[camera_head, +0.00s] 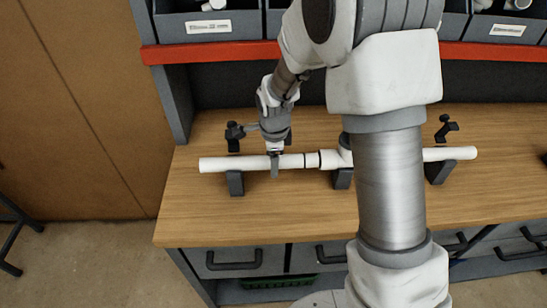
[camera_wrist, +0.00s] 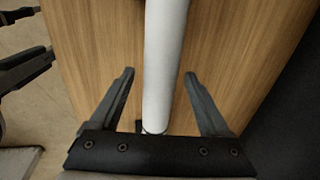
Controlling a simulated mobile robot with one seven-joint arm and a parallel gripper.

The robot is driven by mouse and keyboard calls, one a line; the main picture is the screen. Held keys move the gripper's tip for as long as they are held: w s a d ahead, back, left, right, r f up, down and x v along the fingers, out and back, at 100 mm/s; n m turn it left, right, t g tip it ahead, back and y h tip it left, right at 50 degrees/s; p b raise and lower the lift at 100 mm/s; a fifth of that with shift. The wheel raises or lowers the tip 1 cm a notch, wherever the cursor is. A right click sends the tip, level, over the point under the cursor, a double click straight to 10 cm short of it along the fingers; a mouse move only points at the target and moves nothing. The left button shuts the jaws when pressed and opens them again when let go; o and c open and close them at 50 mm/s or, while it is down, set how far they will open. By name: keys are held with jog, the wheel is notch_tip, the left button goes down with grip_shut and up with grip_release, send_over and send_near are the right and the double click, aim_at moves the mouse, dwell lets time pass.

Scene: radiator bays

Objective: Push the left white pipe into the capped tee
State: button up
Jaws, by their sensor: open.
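The left white pipe (camera_head: 225,164) lies level along the bench, resting on a dark grey support at its left part. Its right end meets or nearly meets the white tee (camera_head: 328,159); dark lines show around that junction, and I cannot tell how deep the pipe sits. My arm hides part of the tee, and I cannot make out its cap. My gripper (camera_head: 274,168) is over the left pipe, left of the tee. In the wrist view the pipe (camera_wrist: 164,50) runs between my gripper's open fingers (camera_wrist: 159,76), with a gap on each side.
Another white pipe (camera_head: 458,153) extends right of the tee on a dark support (camera_head: 438,172). Dark clamps (camera_head: 235,133) (camera_head: 446,128) stand behind the pipe line. A red shelf edge (camera_head: 210,53) with grey bins is above. The wooden bench front (camera_head: 250,220) is clear.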

aim_at(289, 157)
grip_shut()
dwell(0.4)
jog(key=shift+d+b, duration=0.4)
jog(key=shift+d, duration=1.65)
jog(key=shift+c, duration=0.6)
grip_release()
jog(key=shift+d, duration=0.15)
jog(key=shift+o, duration=0.6)
